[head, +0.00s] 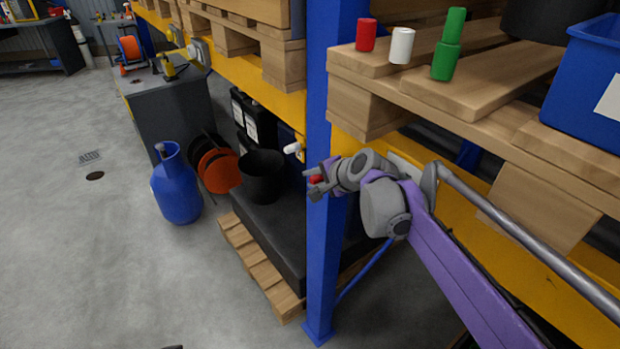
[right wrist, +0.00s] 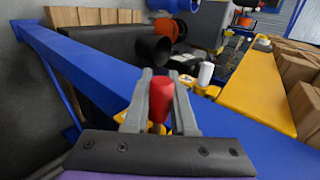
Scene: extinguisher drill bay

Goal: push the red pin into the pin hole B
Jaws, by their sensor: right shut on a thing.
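My right gripper (head: 315,181) is shut on the red pin in front of the blue rack upright. In the head view only a small red part (head: 316,179) shows between its fingers. In the right wrist view the red pin (right wrist: 160,97) stands out between the two grey fingers as a thick red piece; its far end is hidden. A white cylinder on a yellow bracket lies beyond the gripper, apart from it, in the head view (head: 293,148) and the right wrist view (right wrist: 206,73). I cannot make out pin hole B in either view. My left gripper is not in view.
The blue upright (head: 322,270) stands close behind the gripper. A wooden pallet (head: 480,95) above right bears red (head: 366,35), white (head: 402,46) and green (head: 447,50) cylinders and a blue bin (head: 585,85). A black bucket (head: 262,177) and a blue gas bottle (head: 176,187) stand beyond.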

